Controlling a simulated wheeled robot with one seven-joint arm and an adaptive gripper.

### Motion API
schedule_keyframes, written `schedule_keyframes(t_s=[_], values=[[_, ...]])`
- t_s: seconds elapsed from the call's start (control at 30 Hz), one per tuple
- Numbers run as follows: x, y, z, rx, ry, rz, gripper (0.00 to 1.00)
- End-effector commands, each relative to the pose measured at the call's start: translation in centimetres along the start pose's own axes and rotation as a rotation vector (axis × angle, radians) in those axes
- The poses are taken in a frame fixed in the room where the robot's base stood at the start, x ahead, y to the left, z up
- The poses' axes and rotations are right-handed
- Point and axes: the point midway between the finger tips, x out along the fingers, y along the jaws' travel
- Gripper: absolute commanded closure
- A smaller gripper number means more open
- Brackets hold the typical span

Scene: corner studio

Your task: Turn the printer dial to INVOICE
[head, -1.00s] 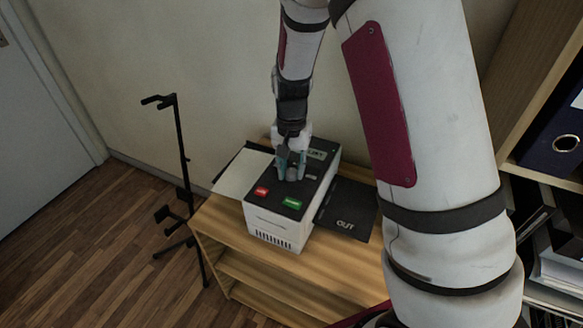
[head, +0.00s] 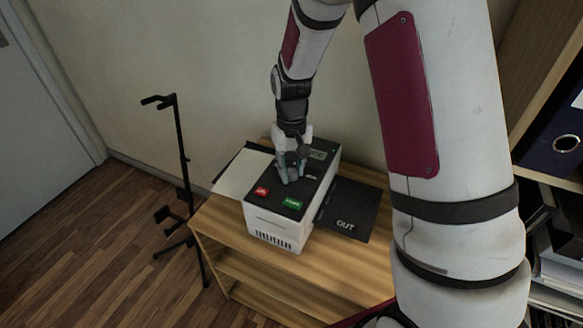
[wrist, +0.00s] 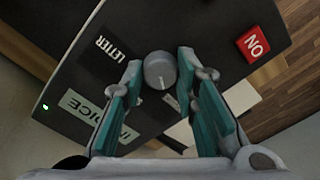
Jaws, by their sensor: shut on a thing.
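The printer (head: 268,228) is a white box with a black top, standing on a wooden shelf unit. Its round grey dial (wrist: 161,70) sits between my gripper's teal fingers (wrist: 160,82), which are shut on it. In the wrist view the dial's white mark points toward the picture's bottom. A LETTER label (wrist: 98,48) lies left of the dial. A pale panel (wrist: 82,103) reads INVOICE, partly covered by a finger. In the head view my gripper (head: 291,175) stands over the printer top and hides the dial.
The printer top has a red button (head: 262,191) and a green button (head: 292,203). A black OUT tray (head: 350,205) lies right of it, pale paper (head: 243,172) left. The wooden shelf (head: 340,268) is bare in front. A black stand (head: 184,165) stands at left.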

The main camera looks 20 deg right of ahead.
Motion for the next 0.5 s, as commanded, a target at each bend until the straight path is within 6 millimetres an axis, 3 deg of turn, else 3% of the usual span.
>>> schedule_keyframes(t_s=[0.4, 0.43, 0.5], values=[[-0.05, -0.10, -0.09, -0.010, 0.002, 0.000, 1.00], [-0.05, -0.10, -0.09, -0.010, 0.002, -0.001, 0.68], [-0.05, -0.09, -0.08, -0.010, 0.002, 0.000, 0.52]])
